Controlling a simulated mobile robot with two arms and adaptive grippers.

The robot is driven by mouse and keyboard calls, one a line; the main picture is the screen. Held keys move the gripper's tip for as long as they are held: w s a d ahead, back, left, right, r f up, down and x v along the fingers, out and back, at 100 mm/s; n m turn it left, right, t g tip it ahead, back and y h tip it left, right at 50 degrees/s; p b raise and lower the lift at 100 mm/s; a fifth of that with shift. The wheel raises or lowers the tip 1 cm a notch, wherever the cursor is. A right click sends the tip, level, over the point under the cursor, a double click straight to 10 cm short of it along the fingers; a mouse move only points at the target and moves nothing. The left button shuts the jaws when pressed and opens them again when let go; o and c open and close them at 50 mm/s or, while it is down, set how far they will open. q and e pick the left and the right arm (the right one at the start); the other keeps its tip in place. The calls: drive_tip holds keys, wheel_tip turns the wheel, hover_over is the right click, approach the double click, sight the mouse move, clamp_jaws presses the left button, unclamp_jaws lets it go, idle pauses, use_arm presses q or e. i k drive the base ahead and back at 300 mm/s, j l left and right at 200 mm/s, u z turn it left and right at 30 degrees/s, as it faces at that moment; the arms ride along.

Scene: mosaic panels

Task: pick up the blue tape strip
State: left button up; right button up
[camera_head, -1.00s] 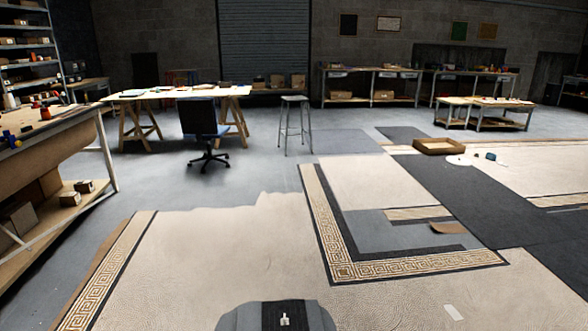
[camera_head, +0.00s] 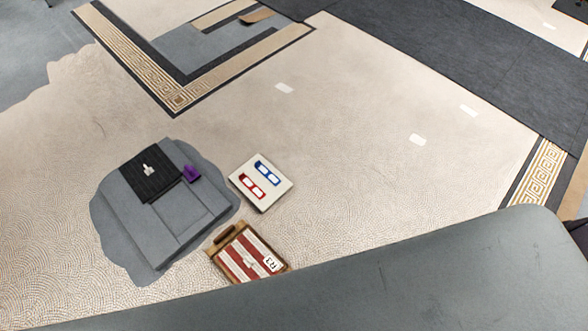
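A blue strip-like piece with pale patches (camera_head: 267,172) lies on a small white board (camera_head: 246,190) on the floor, right of centre-left. Neither of my grippers shows in the head view.
Left of the board, a grey slab (camera_head: 150,235) bears a black ribbed mat (camera_head: 138,178) and a purple object (camera_head: 192,173). Below the board is a wooden tray (camera_head: 214,253) holding red-and-white striped pieces. A large grey surface fills the lower right. Mosaic floor (camera_head: 350,120) is mostly clear.

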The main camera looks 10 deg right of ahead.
sight(262, 168)
drive_tip(key=z, duration=0.15)
drive_tip(key=k+j, duration=0.15)
drive_tip(key=k, duration=0.2)
drive_tip(key=k+j+u, duration=0.1)
drive_tip(key=k, duration=0.25)
drive_tip(key=k+j, duration=0.2)
drive_tip(key=k, duration=0.2)
drive_tip(key=i+l+z, duration=0.5)
drive_tip(key=l, duration=0.2)
drive_tip(key=i+l+z, duration=0.95)
drive_tip(key=i, duration=0.25)
drive_tip(key=i+u, duration=0.4)
drive_tip(key=i, duration=0.25)
drive_tip(key=i+l+u, duration=0.1)
drive_tip(key=i+u, duration=0.25)
drive_tip(key=i, duration=0.3)
drive_tip(key=i+u, duration=0.55)
drive_tip(key=u, duration=0.2)
drive_tip(key=i+u, duration=0.4)
drive_tip(key=i+l+u, duration=0.15)
drive_tip(key=u, duration=0.2)
drive_tip(key=l, duration=0.05)
